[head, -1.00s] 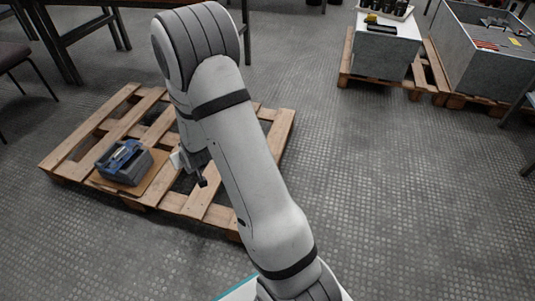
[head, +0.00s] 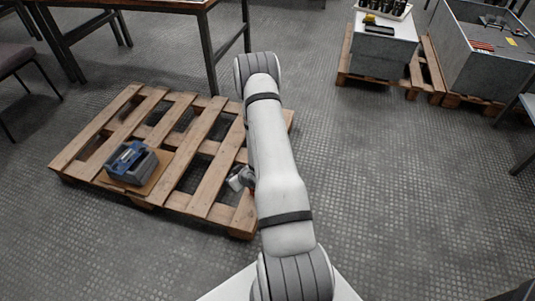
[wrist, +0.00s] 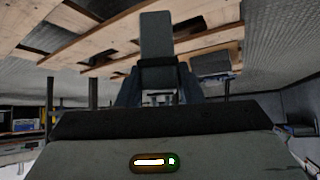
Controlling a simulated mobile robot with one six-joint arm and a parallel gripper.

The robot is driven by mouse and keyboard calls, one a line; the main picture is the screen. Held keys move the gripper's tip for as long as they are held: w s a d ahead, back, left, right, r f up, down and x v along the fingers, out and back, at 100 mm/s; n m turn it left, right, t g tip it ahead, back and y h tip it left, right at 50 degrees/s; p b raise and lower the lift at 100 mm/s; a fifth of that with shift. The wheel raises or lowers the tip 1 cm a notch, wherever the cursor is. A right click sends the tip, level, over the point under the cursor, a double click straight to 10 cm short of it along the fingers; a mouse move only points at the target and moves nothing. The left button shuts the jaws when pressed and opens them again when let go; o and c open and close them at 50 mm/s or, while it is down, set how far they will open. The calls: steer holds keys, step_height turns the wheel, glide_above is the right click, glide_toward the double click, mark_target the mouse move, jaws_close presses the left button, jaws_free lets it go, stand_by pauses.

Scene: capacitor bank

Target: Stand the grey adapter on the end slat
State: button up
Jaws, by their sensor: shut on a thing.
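My gripper (wrist: 158,82) is shut on a dark grey upright block, which looks like the grey adapter (wrist: 156,45), in the wrist view. The block stands out between the two dark fingers, with pallet boards behind it. In the head view my gripper (head: 242,178) is small and partly behind my arm, over the right part of the wooden pallet; the adapter cannot be made out there. The right end slat (head: 246,212) of the pallet shows at its near end, and my arm hides much of the rest. I cannot tell the gap between the adapter and the slat.
A grey box with a blue top (head: 132,163) sits on a brown board at the pallet's left front. A table (head: 140,4) stands behind the pallet. Grey crates (head: 383,50) stand on pallets at the back right. The floor right of my arm is clear.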

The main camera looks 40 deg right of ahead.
steer(key=shift+n+y, duration=0.3)
steer(key=shift+n, duration=0.1)
steer(key=shift+s+d+f+b, duration=0.2)
steer(key=shift+s+f, duration=0.75)
steer(key=shift+f, duration=1.25)
steer(key=shift+s+d+f+b, duration=0.15)
steer(key=shift+s+f, duration=0.8)
steer(key=shift+f, duration=1.3)
steer(key=shift+s+d+f+b, duration=0.15)
steer(key=shift+s+f, duration=0.8)
steer(key=shift+f, duration=1.25)
steer(key=shift+f, duration=0.2)
steer(key=o, duration=1)
